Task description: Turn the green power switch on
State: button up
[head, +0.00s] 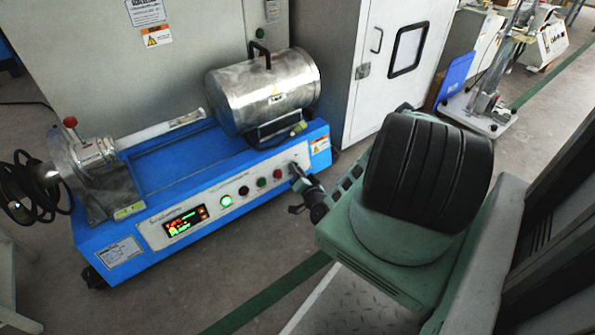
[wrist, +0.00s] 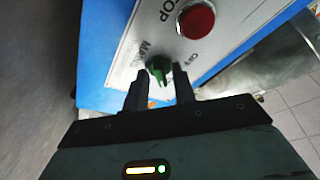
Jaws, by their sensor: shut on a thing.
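The green power switch (wrist: 158,70) is a small rotary knob on the pale control panel in the wrist view. My gripper (wrist: 161,84) has one finger on each side of the knob and is shut on it. In the head view my gripper (head: 300,180) reaches the right end of the panel on the blue machine (head: 165,170), and its fingers hide the switch there. Lettering shows around the knob, but I cannot tell for sure which setting it points to.
A red stop button (wrist: 195,21) sits close to the switch. A lit green button (head: 226,200) and a lit display (head: 186,221) are further left on the panel. A metal drum (head: 263,92) with a black handle stands on the machine. Cabinets stand behind it.

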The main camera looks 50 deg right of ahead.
jog(key=o, duration=0.6)
jog(key=p+v, duration=0.3)
jog(key=v, duration=0.4)
jog(key=shift+s+a, duration=0.15)
jog(key=shift+s, duration=0.05)
jog(key=shift+a, duration=0.1)
dwell(0.3)
